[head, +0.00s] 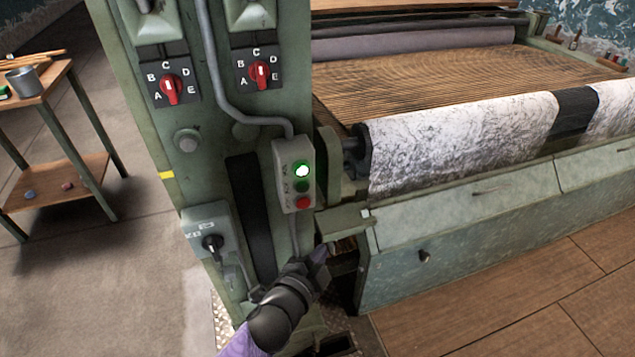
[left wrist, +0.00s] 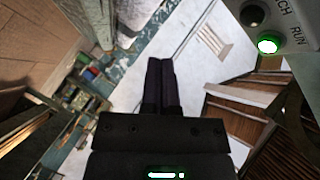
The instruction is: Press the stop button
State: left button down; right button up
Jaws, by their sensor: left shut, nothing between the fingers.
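A grey control box (head: 294,175) is fixed to the green machine column. It carries a lit green button (head: 302,170) at the top, a dark green button (head: 302,187) in the middle and a red button (head: 303,203) at the bottom. The red one looks like the stop button; its label is too small to read. My left gripper (head: 319,254) is below the box, apart from the red button. Its fingers (left wrist: 160,84) are shut and empty in the left wrist view. There the box's lit button (left wrist: 268,44) shows beside "RUN"; the red button is out of view.
A smaller switch box (head: 208,240) with a black knob sits left of my gripper. Two red rotary selectors (head: 171,88) are higher on the column. A grey conduit (head: 215,80) runs down to the control box. The patterned fabric roll (head: 460,135) lies to the right.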

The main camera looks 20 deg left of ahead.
aim_at(309, 206)
pick_arm(q)
jog(key=w+a+b, duration=0.1)
jog(key=w+a, duration=0.4)
jog(key=w, duration=0.2)
jog(key=shift+w+r+b, duration=0.15)
jog(key=shift+b, duration=0.25)
jog(key=shift+w, duration=0.15)
dwell(2.0)
jog(key=shift+w+a, duration=0.15)
jog(key=shift+w, duration=0.05)
jog(key=shift+w+a, duration=0.3)
jog(key=shift+w, duration=0.15)
dwell(0.8)
jog(key=shift+s+d, duration=0.5)
jog(key=shift+s, duration=0.3)
jog(key=shift+p, duration=0.3)
